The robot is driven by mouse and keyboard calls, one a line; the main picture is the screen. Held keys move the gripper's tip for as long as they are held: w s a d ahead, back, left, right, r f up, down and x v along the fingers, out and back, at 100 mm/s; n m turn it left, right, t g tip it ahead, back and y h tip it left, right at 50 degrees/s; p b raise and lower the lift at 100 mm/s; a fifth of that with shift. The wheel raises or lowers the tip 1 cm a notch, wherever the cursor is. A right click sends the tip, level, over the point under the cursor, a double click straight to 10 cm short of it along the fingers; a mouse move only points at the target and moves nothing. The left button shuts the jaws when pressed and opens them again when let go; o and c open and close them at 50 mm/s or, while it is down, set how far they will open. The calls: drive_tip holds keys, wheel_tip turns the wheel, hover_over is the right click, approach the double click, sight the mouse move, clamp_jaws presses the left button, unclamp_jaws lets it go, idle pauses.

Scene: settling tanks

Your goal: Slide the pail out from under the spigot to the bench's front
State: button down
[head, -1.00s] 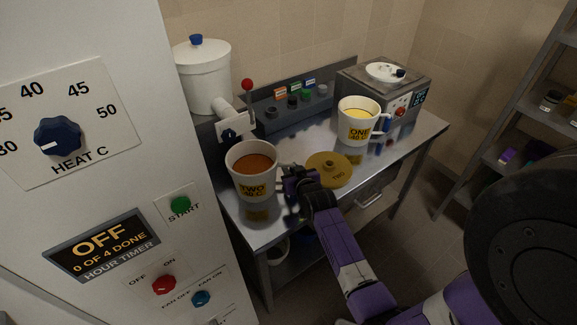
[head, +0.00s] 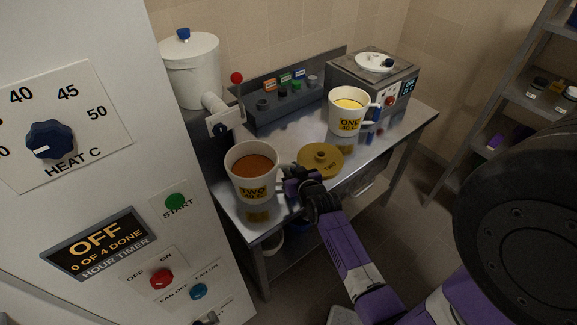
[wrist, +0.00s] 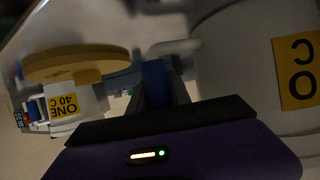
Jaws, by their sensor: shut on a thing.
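The white pail labelled TWO (head: 250,178) stands upright on the steel bench (head: 300,135) near its front edge, filled with orange-brown liquid. In the wrist view it fills the right side (wrist: 235,75). The spigot (head: 222,122) on the white tank (head: 190,72) is behind the pail, and the pail's open top shows clear in front of it. My gripper (head: 290,179) is at the pail's right side, shut on its handle. The jaws' hold is partly hidden in the head view and dark in the wrist view.
A yellow-brown lid marked TWO (head: 320,158) lies just right of my gripper. Pail ONE (head: 346,122) with yellow liquid stands farther back right. A grey device with a white dish (head: 374,63) is at the back. The heater cabinet (head: 100,190) closes off the left.

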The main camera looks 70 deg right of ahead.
drive_tip(key=shift+s+a, duration=0.35)
drive_tip(key=shift+s, duration=0.2)
drive_tip(key=shift+s+a, duration=0.35)
drive_tip(key=shift+s, duration=0.2)
drive_tip(key=c, duration=1.1)
unclamp_jaws()
drive_tip(key=v, duration=1.2)
drive_tip(key=shift+d, duration=0.1)
